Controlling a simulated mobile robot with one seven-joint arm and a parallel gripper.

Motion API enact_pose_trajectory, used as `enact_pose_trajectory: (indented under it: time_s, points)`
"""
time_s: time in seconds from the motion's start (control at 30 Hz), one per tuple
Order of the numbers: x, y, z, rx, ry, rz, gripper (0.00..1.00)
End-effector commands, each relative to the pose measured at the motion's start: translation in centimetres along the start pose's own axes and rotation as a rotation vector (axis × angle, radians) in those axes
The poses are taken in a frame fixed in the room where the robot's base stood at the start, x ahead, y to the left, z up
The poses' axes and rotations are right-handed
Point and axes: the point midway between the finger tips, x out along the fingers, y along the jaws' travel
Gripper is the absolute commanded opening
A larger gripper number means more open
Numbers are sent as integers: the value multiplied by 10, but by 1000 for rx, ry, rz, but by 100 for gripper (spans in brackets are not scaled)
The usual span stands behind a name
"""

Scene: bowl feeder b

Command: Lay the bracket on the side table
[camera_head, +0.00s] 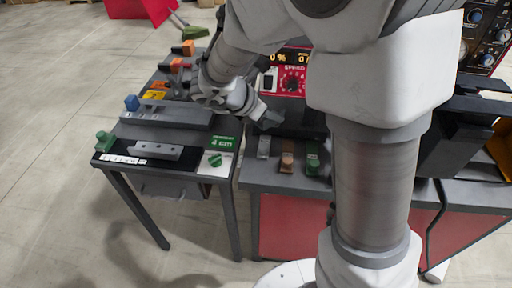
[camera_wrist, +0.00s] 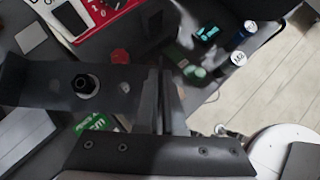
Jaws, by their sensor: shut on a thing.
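My gripper (camera_head: 258,112) is at the inner edge of the bench, above the gap beside the side table. It is shut on a small grey piece (camera_head: 271,119), which I take to be the bracket. In the wrist view a thin grey plate (camera_wrist: 172,100) stands edge-on between the dark fingers, and its full shape is hidden. The side table (camera_head: 112,168) is on the left, with a dark top. On it lie a grey bar with holes (camera_head: 155,151), a long grey block (camera_head: 165,132) and a green-and-white label plate (camera_head: 220,160).
A red control unit (camera_head: 290,82) with a display stands behind my gripper. Small grey, brown and green blocks (camera_head: 287,162) sit at the bench front.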

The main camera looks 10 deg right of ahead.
Motion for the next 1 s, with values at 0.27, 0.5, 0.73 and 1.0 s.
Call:
enact_pose_trajectory:
  time_s: [0.27,0.5,0.73,1.0]
  points:
    - [34,-2,-35,-1,0,-1,0]
    - [46,-2,-47,0,-1,0,0]
    - [67,-3,-67,0,0,-1,0]
    - [67,-3,-67,2,0,1,0]
